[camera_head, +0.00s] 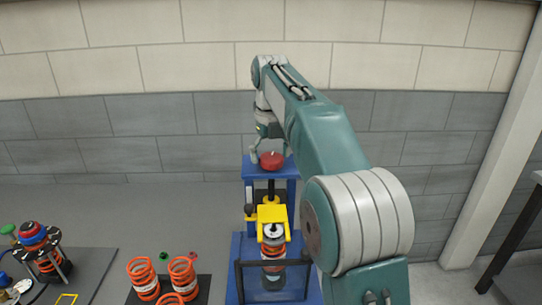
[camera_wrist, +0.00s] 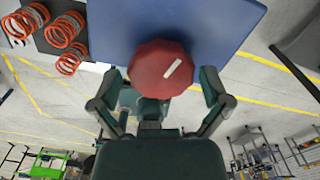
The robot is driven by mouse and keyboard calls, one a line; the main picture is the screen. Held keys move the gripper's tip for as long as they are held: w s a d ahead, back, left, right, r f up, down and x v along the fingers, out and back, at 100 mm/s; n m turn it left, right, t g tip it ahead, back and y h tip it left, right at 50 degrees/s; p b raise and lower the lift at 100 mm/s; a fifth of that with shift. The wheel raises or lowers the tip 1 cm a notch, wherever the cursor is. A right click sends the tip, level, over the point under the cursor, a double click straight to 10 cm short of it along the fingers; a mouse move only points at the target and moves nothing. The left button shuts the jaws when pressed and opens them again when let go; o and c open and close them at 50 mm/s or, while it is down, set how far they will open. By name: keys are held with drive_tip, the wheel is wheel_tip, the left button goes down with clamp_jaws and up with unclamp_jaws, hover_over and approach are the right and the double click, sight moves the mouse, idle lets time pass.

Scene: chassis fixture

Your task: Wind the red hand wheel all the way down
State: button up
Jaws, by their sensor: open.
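The red hand wheel (camera_head: 271,160) sits on top of the blue press frame (camera_head: 249,205). In the wrist view the red hand wheel (camera_wrist: 160,66) is a faceted knob with a white stripe slanting up to the right, over the blue top plate (camera_wrist: 225,25). My gripper (camera_head: 266,146) is at the wheel from above. In the wrist view my gripper (camera_wrist: 160,76) is open, one finger on each side of the wheel's near part, with no clear contact. A yellow clamp (camera_head: 272,214) sits below the wheel, over an orange spring (camera_head: 273,250) in the frame.
Several loose orange springs (camera_head: 143,275) stand on a dark mat left of the press. A spring assembly with a blue and red top (camera_head: 33,235) stands farther left. A wall (camera_head: 150,140) is behind the press. A dark-legged table (camera_head: 515,235) is at the right.

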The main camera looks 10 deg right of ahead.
drive_tip(key=n, duration=0.4)
drive_tip(key=shift+n, duration=0.4)
drive_tip(key=n, duration=0.8)
drive_tip(key=shift+n, duration=0.4)
drive_tip(key=n, duration=0.4)
drive_tip(key=shift+n, duration=0.4)
drive_tip(key=shift+c, duration=0.3)
